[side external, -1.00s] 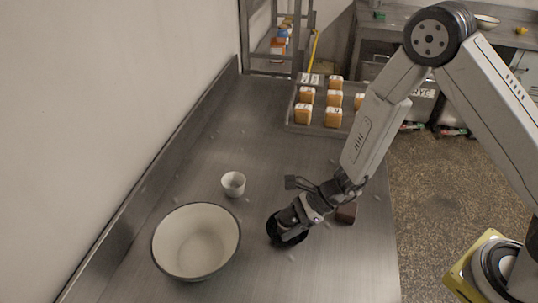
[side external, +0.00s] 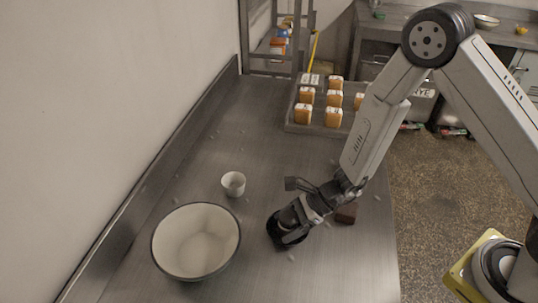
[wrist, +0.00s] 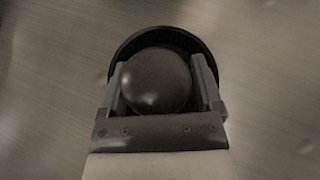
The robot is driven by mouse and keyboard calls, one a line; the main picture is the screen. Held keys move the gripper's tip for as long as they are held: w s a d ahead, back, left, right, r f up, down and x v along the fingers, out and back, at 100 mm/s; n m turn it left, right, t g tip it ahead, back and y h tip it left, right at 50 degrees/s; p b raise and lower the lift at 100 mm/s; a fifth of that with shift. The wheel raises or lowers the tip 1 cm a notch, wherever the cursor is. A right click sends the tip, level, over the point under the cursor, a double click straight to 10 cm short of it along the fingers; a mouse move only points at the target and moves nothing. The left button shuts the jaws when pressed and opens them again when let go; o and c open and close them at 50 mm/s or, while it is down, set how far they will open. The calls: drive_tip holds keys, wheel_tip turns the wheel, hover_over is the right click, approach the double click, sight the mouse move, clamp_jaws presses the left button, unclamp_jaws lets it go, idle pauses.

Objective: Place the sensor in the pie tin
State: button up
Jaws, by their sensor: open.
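The pie tin is a dark round dish (side external: 274,236) on the steel counter, right of the large bowl and mostly covered by my gripper (side external: 288,228). In the wrist view its dark rim (wrist: 160,31) curves behind the fingers. A dark, smooth, rounded thing, which I take to be the sensor (wrist: 155,82), lies between my fingers and within the tin's outline. My gripper (wrist: 160,78) is open, with one finger on each side of it. Whether the sensor touches the fingers or the tin's floor is hard to tell. The sensor is hidden in the side view.
A large cream bowl (side external: 170,240) stands left of the tin, with a small white cup (side external: 233,184) behind it. A dark brown block (side external: 347,213) sits close to my wrist on the right. A tray (side external: 320,128) of several loaves is farther back.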

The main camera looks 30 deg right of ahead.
drive_tip(key=v, duration=1.2)
idle(0.6)
drive_tip(key=s+d+r+n+h, duration=0.3)
drive_tip(key=d+n+h, duration=0.1)
drive_tip(key=n, duration=0.7)
drive_tip(key=s+d+r+n+h, duration=0.3)
drive_tip(key=d+n+h, duration=0.2)
drive_tip(key=n, duration=0.6)
drive_tip(key=shift+d+r+g+h, duration=0.3)
drive_tip(key=shift+d+r+g, duration=0.05)
drive_tip(key=shift+d+g, duration=0.1)
